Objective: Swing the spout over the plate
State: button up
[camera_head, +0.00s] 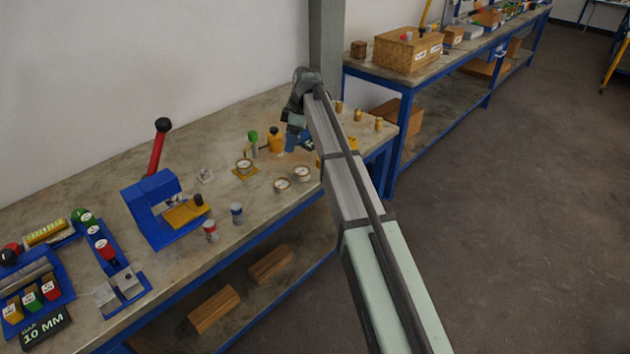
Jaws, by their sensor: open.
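My gripper (297,143) hangs at the end of my arm, over the back right part of the near workbench. It is open, with nothing visible between its jaws. Beside it, to the left, stand a yellow bottle-like vessel (275,140) and a green-topped one (253,138). A small yellow plate (247,175) lies flat on the bench with a round dial-like piece (244,166) on it. I cannot make out for certain which part is the spout. My arm and gripper hide part of the bench behind them.
A blue press (150,205) with a red lever (157,148) stands left of centre. Two round dials (291,178) and two small cylinders (224,222) sit near the front edge. Blue racks (105,250) fill the left end. Small brass pieces (358,116) stand behind my arm.

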jog(key=s+d+f+h, duration=0.1)
jog(key=s+d+f, duration=0.6)
jog(key=s, duration=0.3)
jog(key=shift+s+d+f+m, duration=0.2)
jog(key=shift+s+f+m, duration=0.15)
jog(key=shift+f, duration=0.5)
jog(key=shift+m, duration=0.25)
